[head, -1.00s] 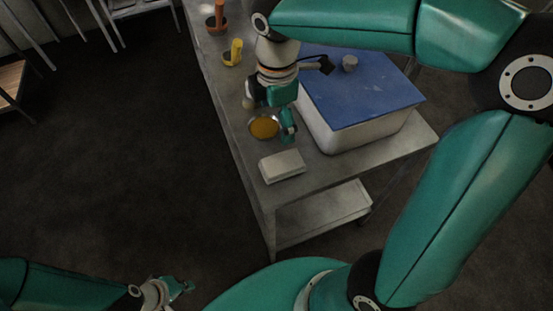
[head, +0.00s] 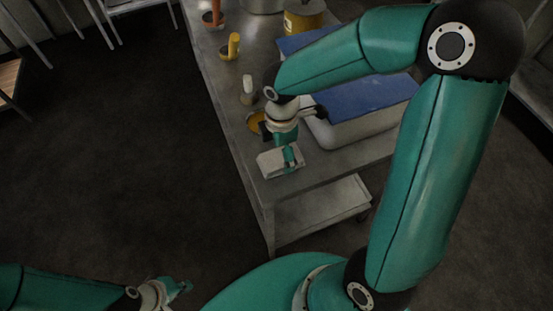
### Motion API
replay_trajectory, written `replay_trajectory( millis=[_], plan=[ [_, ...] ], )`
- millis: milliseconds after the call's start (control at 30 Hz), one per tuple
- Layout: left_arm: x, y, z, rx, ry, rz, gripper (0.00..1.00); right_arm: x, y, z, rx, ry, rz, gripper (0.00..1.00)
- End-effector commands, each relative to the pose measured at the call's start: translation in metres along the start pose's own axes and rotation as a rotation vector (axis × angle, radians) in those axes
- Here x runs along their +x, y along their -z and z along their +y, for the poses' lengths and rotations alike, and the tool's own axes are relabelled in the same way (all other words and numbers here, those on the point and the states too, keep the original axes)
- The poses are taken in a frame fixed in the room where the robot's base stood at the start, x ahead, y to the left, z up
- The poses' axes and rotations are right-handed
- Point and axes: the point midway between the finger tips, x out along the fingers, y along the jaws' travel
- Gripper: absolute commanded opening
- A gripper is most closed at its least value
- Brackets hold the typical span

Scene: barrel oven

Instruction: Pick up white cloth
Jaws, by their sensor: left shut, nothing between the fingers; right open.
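The white cloth (head: 268,164) is a folded, block-like shape near the front left corner of the metal table (head: 322,172). My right gripper (head: 288,158) is open directly over the cloth and hides part of it. Whether the fingers touch the cloth, I cannot tell. My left gripper (head: 184,287) is low at the bottom of the view, shut and empty, away from the table.
A bin with a blue lid (head: 375,95) stands right of the cloth. An amber dish (head: 255,122) lies behind it, partly hidden by my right arm. A white bottle (head: 248,90), yellow item (head: 233,46) and yellow tin (head: 303,18) stand farther back.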

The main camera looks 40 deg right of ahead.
Motion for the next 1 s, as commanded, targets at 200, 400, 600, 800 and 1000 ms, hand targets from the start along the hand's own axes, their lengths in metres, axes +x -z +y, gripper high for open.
replay_trajectory(
  millis=[200,400,600,800,1000],
  plan=[
    [0.0016,0.0000,-0.0006,0.000,0.000,0.000,0.00,0.0167,0.0003,0.0001,0.000,-0.001,0.001,0.97],
    [0.0015,0.0000,-0.0005,0.000,0.000,0.000,0.00,0.0164,0.0004,0.0002,0.000,-0.001,0.001,0.94],
    [0.0015,0.0000,-0.0005,0.000,0.000,0.000,0.00,0.0162,0.0004,0.0003,-0.001,-0.001,0.001,0.60],
    [0.0015,0.0000,-0.0005,0.000,0.000,0.000,0.00,0.0161,0.0005,0.0004,-0.001,-0.002,0.001,0.32],
    [0.0014,0.0000,-0.0005,0.000,0.000,0.000,0.00,0.0157,0.0006,0.0005,-0.001,-0.002,0.001,0.32]
  ],
)
